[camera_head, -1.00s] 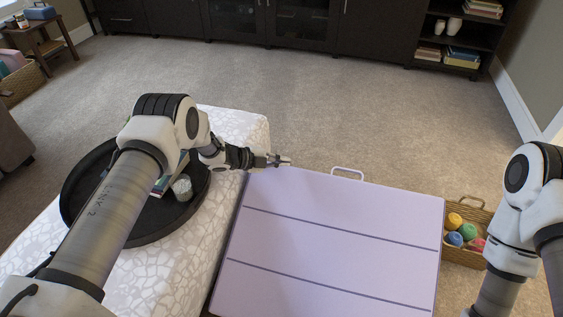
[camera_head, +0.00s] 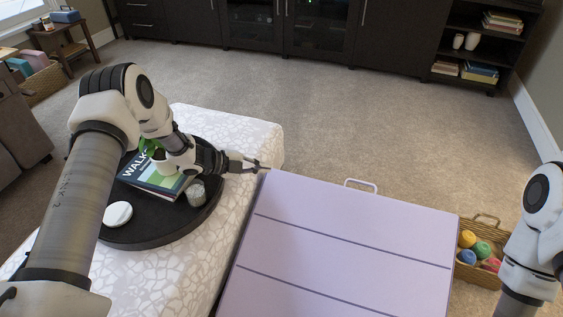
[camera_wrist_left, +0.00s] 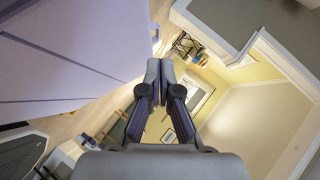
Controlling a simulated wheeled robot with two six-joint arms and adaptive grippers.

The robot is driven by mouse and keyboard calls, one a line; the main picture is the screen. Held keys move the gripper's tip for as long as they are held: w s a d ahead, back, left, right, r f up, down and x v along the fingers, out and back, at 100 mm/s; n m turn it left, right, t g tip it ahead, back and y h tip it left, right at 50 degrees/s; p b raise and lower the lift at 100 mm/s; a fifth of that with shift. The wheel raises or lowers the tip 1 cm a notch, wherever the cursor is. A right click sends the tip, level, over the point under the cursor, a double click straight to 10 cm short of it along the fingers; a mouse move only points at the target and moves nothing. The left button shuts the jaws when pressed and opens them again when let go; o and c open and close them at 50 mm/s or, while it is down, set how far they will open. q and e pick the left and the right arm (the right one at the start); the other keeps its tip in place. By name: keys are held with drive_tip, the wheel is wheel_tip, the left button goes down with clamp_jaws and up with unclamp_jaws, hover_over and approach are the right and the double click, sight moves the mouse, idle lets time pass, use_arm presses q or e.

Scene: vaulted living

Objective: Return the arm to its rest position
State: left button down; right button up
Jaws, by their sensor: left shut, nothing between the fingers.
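My left arm reaches in from the left over the patterned ottoman (camera_head: 255,138). Its gripper (camera_head: 262,165) is shut and empty, near the far left corner of the lilac folded panel (camera_head: 340,240). In the left wrist view the two fingertips (camera_wrist_left: 160,65) meet, with the lilac panel (camera_wrist_left: 70,50) to their left. My right arm shows at the right edge of the head view; its gripper is out of the picture.
A round black tray (camera_head: 150,238) on the ottoman holds books (camera_head: 150,183), a plant in a white pot, a white disc (camera_head: 117,214) and a small grey jar (camera_head: 196,192). A basket of yarn balls (camera_head: 488,225) stands right of the panel. Carpet beyond is clear.

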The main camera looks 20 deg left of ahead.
use_arm(q)
drive_tip(key=s+d+f+n, duration=0.1)
drive_tip(key=s+d+f, duration=0.2)
drive_tip(key=s+d+f+n+g, duration=0.1)
drive_tip(key=s+d+f, duration=0.2)
drive_tip(key=s, duration=0.1)
drive_tip(key=s+d+f+n+g, duration=0.1)
drive_tip(key=s+d+f+n, duration=0.1)
drive_tip(key=s+d+f, duration=0.1)
drive_tip(key=shift+s+d+y, duration=0.4)
drive_tip(key=shift+s+d, duration=0.1)
drive_tip(key=shift+d, duration=0.05)
drive_tip(key=s+f+n, duration=0.1)
drive_tip(key=s, duration=0.1)
drive_tip(key=s+f+n+y, duration=0.1)
drive_tip(key=s, duration=0.1)
drive_tip(key=s+d+f+n+g, duration=0.1)
drive_tip(key=s+n, duration=0.1)
drive_tip(key=shift+y, duration=0.4)
drive_tip(key=s+a+f+n+g+y, duration=0.1)
drive_tip(key=s+a+n+g+y, duration=0.25)
drive_tip(key=s+n, duration=0.55)
drive_tip(key=s+a+f+n+g+y, duration=0.15)
drive_tip(key=s+a+n+y, duration=0.25)
drive_tip(key=s, duration=1)
wheel_tip(320, 180, up, 28)
drive_tip(key=n+p, duration=0.2)
drive_tip(key=p, duration=2.5)
drive_tip(key=shift+a+p, duration=0.35)
